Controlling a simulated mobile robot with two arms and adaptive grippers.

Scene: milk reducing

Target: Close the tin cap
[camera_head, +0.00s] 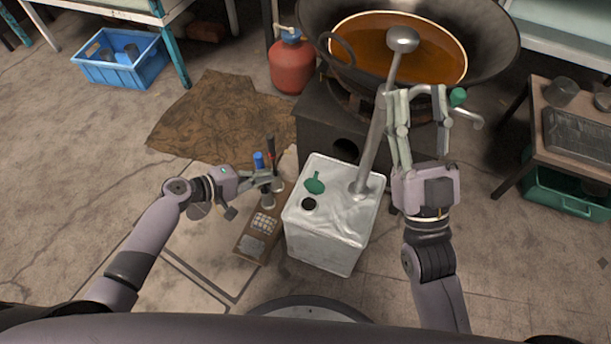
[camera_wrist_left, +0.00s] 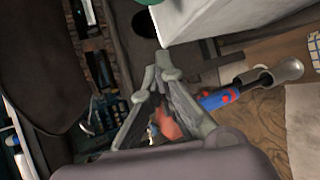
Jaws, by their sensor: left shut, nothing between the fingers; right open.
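The white metal tin (camera_head: 330,238) stands upright on the floor in the head view. Its green cap (camera_head: 315,183) is on the tin's top, beside a dark round opening (camera_head: 308,204) that is uncovered. My left gripper (camera_head: 272,182) is shut and empty, to the left of the tin and apart from the cap. In the left wrist view its fingers (camera_wrist_left: 155,85) are close together below the tin's pale corner (camera_wrist_left: 205,18). My right gripper (camera_head: 418,95) is open, above and right of the tin, near a long metal ladle (camera_head: 374,140).
A large wok (camera_head: 490,45) with brown liquid sits on a dark stove behind the tin. A wooden board (camera_head: 246,246) with several small things lies left of the tin, under my left gripper. A red gas cylinder (camera_head: 291,66) stands further back.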

